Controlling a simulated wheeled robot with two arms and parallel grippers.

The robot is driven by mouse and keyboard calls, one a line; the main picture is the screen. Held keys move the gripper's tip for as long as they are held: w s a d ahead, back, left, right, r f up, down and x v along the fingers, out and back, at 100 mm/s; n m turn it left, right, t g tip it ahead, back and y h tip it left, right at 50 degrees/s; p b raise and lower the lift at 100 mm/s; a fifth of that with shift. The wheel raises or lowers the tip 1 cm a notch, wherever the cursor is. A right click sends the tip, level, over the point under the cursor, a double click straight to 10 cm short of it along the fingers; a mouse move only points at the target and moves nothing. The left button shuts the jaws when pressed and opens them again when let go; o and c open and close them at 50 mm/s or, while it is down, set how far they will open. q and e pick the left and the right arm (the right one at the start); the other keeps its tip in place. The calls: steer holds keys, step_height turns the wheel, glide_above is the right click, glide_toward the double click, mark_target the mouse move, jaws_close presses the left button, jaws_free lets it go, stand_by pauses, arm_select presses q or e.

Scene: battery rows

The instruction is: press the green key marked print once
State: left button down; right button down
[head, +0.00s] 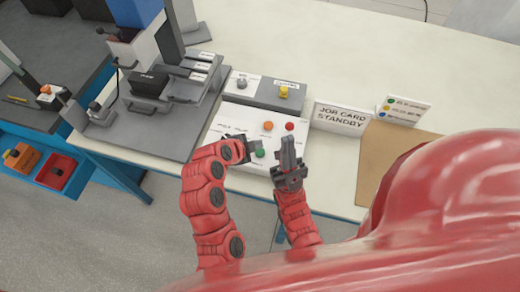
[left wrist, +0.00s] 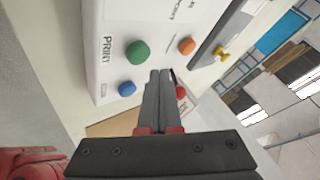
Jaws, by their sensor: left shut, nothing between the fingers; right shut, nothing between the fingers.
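The green key (head: 260,153) sits low on the white sloped panel (head: 232,115). In the left wrist view the green key (left wrist: 137,52) is a round dome beside the word PRINT. My left gripper (head: 256,144) is shut and empty, its tips close to the green key in the head view. In the left wrist view my left gripper (left wrist: 160,75) shows closed fingers to the right of the green key, with a visible gap in the picture; its height above the panel is unclear. My right gripper (head: 288,146) is shut and empty, pointing up, just right of the green key.
An orange key (head: 268,126) and a red key (head: 289,127) sit above the green one. A blue key (left wrist: 127,88) is beside it. A yellow key (head: 283,91) is on the grey strip behind. A JOB CARD STANDBY sign (head: 341,118) stands right of the panel.

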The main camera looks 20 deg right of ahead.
mark_target(257, 153)
arm_select(q)
steer(key=shift+r+p, duration=0.5)
steer(key=shift+r, duration=1.45)
